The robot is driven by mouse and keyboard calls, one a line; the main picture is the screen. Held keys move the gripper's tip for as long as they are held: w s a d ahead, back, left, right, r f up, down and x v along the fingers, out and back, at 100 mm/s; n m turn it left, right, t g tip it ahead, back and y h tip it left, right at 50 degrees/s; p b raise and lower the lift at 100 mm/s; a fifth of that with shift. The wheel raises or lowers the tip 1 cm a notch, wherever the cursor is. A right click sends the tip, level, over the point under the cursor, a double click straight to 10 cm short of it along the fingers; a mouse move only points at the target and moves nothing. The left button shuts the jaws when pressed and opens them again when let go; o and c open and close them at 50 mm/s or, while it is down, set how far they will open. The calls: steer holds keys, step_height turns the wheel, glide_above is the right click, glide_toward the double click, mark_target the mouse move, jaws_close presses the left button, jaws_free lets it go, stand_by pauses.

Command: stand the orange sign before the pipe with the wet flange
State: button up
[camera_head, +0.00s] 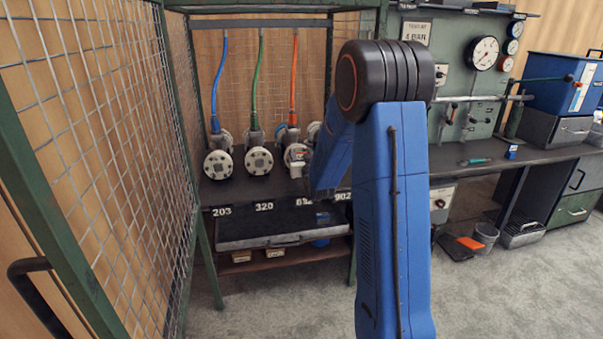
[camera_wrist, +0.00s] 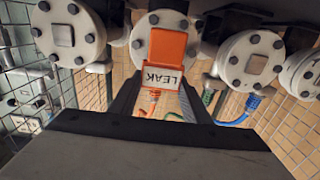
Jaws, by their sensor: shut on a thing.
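The orange sign (camera_wrist: 168,47) has a white label reading LEAK, upside down in the wrist view. My gripper (camera_wrist: 163,78) is shut on it. The sign is in front of a round bolted flange (camera_wrist: 144,50) and covers much of its face. This is the third flange from the left in the head view (camera_head: 296,154), under the orange hose. I cannot tell whether the sign touches the bench, and I see no clear wetness on any flange.
The blue-hose flange (camera_head: 218,164) and green-hose flange (camera_head: 259,161) stand to the left on the bench. Wire mesh (camera_head: 105,110) closes the left side. A gauge panel (camera_head: 465,70) is at right.

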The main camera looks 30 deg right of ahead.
steer(key=shift+f, duration=3.2)
steer(key=o, duration=1.1)
steer(key=shift+f, duration=0.1)
